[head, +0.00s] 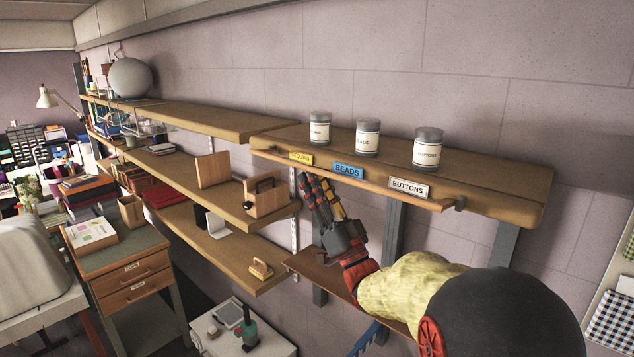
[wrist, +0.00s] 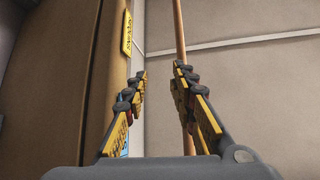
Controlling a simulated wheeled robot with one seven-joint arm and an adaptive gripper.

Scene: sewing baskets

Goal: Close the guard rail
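The guard rail (head: 350,180) is a thin wooden bar along the front of the upper right shelf (head: 500,176), just below its labels. A dark bracket shows at its right end. In the wrist view the rail (wrist: 179,32) is a thin upright rod, with a gap between it and the shelf edge. My gripper (head: 315,180) is below the rail's left half, fingers pointing up. In the wrist view my gripper (wrist: 160,72) is open and empty. The rail runs behind the right fingertip; I cannot tell whether they touch.
Three lidded jars stand on the shelf: sequins side (head: 320,128), beads (head: 367,138) and buttons (head: 427,148). Labels on its edge are yellow (head: 301,158), blue (head: 348,170) and white (head: 409,188). A lower brown shelf (head: 318,268) lies under my gripper. Longer shelves extend left.

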